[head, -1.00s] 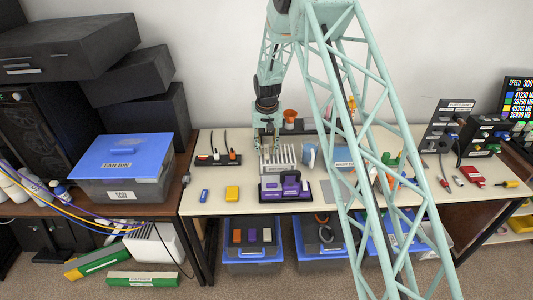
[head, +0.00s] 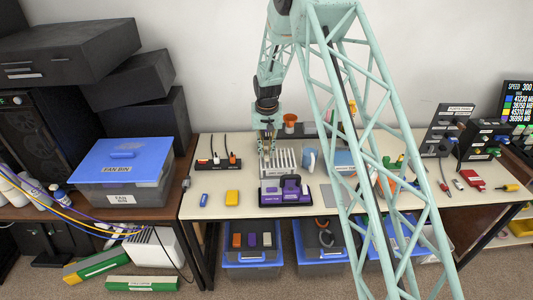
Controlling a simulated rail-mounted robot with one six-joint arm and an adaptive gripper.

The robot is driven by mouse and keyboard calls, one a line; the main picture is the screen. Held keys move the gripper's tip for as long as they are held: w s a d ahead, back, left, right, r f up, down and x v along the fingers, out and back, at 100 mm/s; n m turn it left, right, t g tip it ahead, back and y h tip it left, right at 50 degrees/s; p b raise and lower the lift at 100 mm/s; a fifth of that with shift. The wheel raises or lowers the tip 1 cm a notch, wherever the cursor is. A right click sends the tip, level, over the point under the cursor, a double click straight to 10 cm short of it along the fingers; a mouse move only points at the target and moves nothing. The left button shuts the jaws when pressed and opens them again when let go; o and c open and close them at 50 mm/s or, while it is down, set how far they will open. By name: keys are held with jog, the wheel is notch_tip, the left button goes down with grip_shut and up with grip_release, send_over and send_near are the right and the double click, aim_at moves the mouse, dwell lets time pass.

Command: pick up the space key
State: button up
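I cannot tell which thing is the space key; no label naming it is readable. My gripper (head: 266,152) points down over the middle of the light table, at the left end of a pale finned block (head: 286,158). Its fingers look close together from this angle, and whether they are open or hold anything is too small to tell. In front of the finned block stands a purple piece on a dark purple base (head: 288,195). A small blue piece (head: 204,199) and a yellow block (head: 232,197) lie to the left, apart from my gripper.
A dark strip with cables (head: 218,163) lies at the back left. An orange funnel-like piece (head: 290,120) and a blue-grey mug-like thing (head: 310,158) stand near my gripper. A blue-lidded bin (head: 125,170) stands on the left table. My arm's lattice hides part of the table's right half.

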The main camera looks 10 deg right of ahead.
aim_at(267, 153)
notch_tip(267, 153, up, 8)
jog(key=shift+f+p, duration=0.15)
jog(key=shift+p, duration=0.2)
jog(key=shift+r, duration=0.45)
jog(key=shift+s, duration=0.15)
dwell(0.3)
